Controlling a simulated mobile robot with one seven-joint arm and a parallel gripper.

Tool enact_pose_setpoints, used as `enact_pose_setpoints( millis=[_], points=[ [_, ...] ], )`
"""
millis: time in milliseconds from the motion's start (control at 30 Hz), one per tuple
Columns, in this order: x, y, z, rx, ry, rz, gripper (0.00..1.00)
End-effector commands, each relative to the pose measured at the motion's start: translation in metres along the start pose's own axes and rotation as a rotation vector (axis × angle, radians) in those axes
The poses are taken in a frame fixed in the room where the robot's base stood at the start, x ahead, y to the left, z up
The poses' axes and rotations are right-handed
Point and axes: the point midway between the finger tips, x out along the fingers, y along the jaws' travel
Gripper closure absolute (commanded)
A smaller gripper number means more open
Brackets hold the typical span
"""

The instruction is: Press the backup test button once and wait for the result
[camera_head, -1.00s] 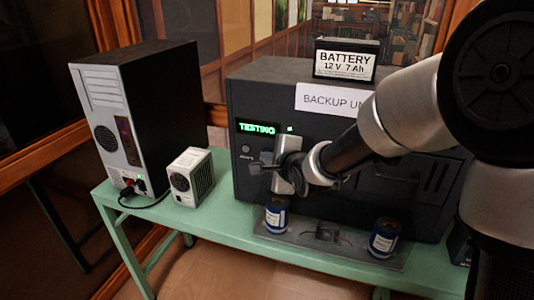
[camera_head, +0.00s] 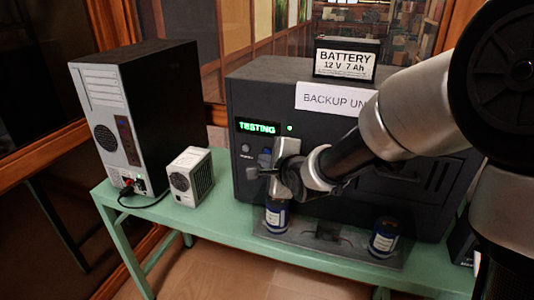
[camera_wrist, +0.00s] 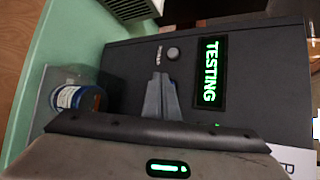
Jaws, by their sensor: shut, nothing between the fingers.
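The backup unit (camera_head: 330,125) is a dark box on the green bench. Its display (camera_head: 257,128) reads "TESTING" in green, and a small green light (camera_head: 289,128) glows beside it. A round grey button (camera_head: 245,148) sits below the display, with a small label too tiny to read; it also shows in the wrist view (camera_wrist: 173,53). My gripper (camera_head: 255,172) is shut and empty in front of the unit, below and right of the button. In the wrist view, the closed fingertips (camera_wrist: 160,76) appear close to the button but not over it. The exact gap is unclear.
A computer tower (camera_head: 150,115) and a small white vented box (camera_head: 190,178) stand left on the bench (camera_head: 215,220). A battery (camera_head: 346,60) sits on the unit. Two blue cylinders, left (camera_head: 277,215) and right (camera_head: 384,238), stand on a plate in front.

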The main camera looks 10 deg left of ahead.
Motion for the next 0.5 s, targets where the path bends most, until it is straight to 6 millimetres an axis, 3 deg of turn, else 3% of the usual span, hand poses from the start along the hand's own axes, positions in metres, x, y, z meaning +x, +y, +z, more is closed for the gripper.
enact_pose_setpoints(
  millis=[500],
  points=[
    [-0.032,0.024,0.024,-0.001,-0.001,0.0,1.0]
  ],
)
